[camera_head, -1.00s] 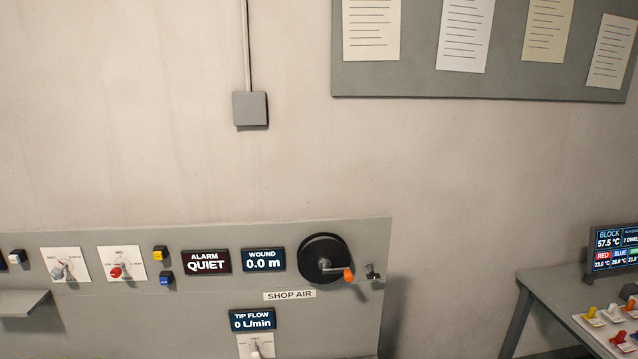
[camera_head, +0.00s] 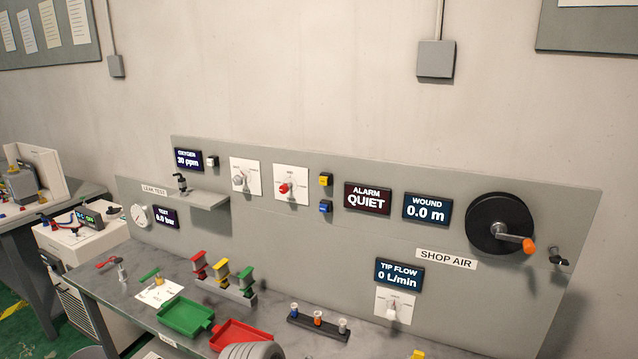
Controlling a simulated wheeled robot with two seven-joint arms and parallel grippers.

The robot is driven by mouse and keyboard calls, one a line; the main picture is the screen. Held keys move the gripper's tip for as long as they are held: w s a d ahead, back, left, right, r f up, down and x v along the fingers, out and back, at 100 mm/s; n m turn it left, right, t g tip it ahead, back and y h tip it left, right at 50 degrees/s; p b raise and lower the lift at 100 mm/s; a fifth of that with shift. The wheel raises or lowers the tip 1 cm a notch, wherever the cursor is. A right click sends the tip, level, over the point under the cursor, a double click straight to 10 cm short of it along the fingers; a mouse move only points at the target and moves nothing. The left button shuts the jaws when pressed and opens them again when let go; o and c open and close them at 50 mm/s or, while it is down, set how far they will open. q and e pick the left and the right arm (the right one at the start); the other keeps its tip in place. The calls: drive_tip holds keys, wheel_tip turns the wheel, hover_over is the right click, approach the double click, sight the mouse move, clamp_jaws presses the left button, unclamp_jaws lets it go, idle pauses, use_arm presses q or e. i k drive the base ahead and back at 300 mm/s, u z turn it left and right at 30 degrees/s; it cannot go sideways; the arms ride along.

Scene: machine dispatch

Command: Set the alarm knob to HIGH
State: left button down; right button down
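A white dial plate (camera_head: 301,192) with a red knob (camera_head: 284,187) is on the grey wall panel, left of the dark ALARM display (camera_head: 367,197), which reads QUIET. The red knob points toward the left side of its plate. Its scale lettering is too small to read with certainty. A second white plate with a grey knob (camera_head: 238,180) is just to its left. Neither of my grippers is in view.
Yellow (camera_head: 325,179) and blue (camera_head: 325,207) buttons sit between the red knob and the ALARM display. A crank reel (camera_head: 499,223) is at right. A workbench below holds green (camera_head: 187,316) and red (camera_head: 243,335) trays and a small rack (camera_head: 318,329).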

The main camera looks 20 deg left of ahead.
sight(284, 189)
drive_tip(key=u, duration=1.05)
